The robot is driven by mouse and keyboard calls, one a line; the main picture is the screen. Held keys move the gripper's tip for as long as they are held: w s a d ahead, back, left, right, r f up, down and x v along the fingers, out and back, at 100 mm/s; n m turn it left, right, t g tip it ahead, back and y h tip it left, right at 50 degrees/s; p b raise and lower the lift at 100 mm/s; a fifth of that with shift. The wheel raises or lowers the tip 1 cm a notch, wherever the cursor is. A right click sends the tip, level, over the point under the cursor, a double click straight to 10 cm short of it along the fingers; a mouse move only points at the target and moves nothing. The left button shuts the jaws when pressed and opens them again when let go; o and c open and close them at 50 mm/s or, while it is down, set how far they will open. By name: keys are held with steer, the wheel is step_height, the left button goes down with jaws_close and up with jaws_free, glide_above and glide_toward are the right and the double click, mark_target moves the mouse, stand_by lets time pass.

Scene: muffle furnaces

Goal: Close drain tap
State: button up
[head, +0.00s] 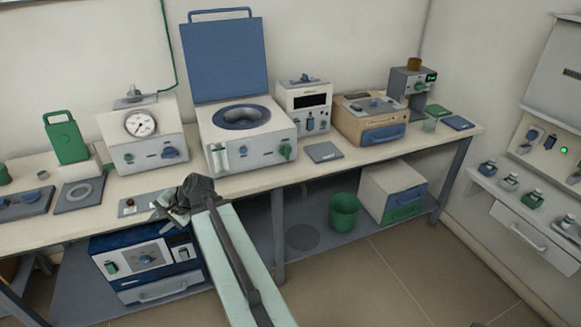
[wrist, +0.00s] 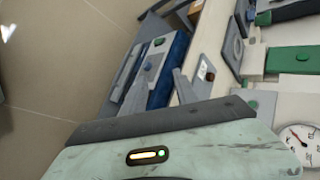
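No part is labelled as a drain tap. In the head view a green handle (head: 286,151) sits low on the right front of a white unit (head: 262,153) with a round bowl and a raised blue lid (head: 226,58). It looks like a tap, but its setting is too small to tell. My gripper (head: 172,206) is left of that unit, near the bench's front edge, apart from the green handle. In the wrist view its two grey fingers (wrist: 158,84) stand apart with nothing between them. The handle is not seen in the wrist view.
A gauge unit (head: 150,146) stands on the bench left of the bowl unit. A small panel (head: 140,204) lies near my gripper. A blue-and-white cabinet (head: 150,262) and a green bin (head: 344,212) are below. The floor (head: 390,275) at the front right is clear.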

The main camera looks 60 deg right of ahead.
steer(key=s+d+m+t+h+b, duration=0.1)
steer(key=d+m+t+h+b, duration=0.15)
steer(key=d+m, duration=0.6)
steer(key=m+t+h+b, duration=0.4)
steer(key=m+h+b, duration=0.3)
steer(key=m+h, duration=0.9)
glide_toward(288, 150)
step_height(288, 150, up, 3)
steer(key=s+d+m+y, duration=0.1)
steer(key=m+y, duration=0.3)
steer(key=shift+n, duration=0.35)
steer(key=x, duration=0.8)
steer(key=shift+w+d+f, duration=0.1)
steer(key=shift+d+f, duration=0.05)
steer(key=shift+f, duration=0.1)
jaws_close()
